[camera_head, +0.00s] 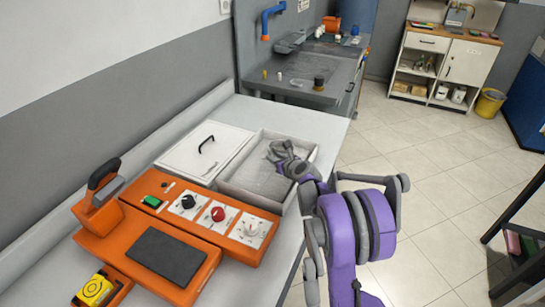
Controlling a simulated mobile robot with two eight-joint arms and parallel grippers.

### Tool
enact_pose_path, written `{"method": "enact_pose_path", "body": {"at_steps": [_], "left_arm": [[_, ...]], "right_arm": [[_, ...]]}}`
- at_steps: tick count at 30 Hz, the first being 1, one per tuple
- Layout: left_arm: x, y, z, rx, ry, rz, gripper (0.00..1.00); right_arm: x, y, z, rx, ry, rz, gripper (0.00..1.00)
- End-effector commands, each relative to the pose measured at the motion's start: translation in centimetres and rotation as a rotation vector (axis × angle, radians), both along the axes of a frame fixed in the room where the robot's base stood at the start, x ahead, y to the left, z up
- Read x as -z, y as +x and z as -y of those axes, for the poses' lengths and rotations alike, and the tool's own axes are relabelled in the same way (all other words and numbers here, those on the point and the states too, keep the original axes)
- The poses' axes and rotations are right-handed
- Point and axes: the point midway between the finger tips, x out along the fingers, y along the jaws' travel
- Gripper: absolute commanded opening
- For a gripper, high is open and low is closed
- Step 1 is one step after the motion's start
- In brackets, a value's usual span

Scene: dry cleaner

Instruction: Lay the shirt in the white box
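The white box (240,195) stands open on the white counter, behind the orange machine. A flat grey surface (255,173) fills its inside; I cannot tell whether this is the shirt or the box's floor. I make out the shirt nowhere else for sure. My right gripper (277,150) is over the right part of the box's opening, low, with its grey fingers towards the back. The fingers blend with the grey behind them, so their opening and any hold are unclear. My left gripper is out of view.
A white lid-like panel with a black handle (208,143) lies left of the box. The orange machine (180,230) with knobs fills the near counter. A grey sink counter (310,75) is behind. A dark shelf frame (520,230) stands right, with open floor between.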

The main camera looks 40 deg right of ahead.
Motion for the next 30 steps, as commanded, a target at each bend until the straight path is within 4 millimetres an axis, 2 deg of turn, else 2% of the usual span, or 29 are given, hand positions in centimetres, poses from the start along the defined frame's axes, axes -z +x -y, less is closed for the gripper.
{"method": "enact_pose_path", "body": {"at_steps": [1, 6, 12, 18, 30], "left_arm": [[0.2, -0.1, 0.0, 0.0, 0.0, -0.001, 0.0], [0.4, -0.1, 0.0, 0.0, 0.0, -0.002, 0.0], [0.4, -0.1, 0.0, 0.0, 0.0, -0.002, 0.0], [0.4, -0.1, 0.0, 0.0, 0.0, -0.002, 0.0], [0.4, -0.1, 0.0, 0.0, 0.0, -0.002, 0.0]], "right_arm": [[-0.4, -1.2, -0.2, 0.003, 0.001, 0.0, 0.36], [-1.8, -4.5, -0.9, 0.003, 0.001, 0.0, 0.36], [-3.0, -7.2, -1.5, 0.002, 0.0, 0.0, 0.36], [-3.4, -8.1, -1.7, 0.001, 0.001, 0.0, 0.36], [-3.4, -8.1, -1.7, 0.001, 0.001, 0.0, 0.36]]}}
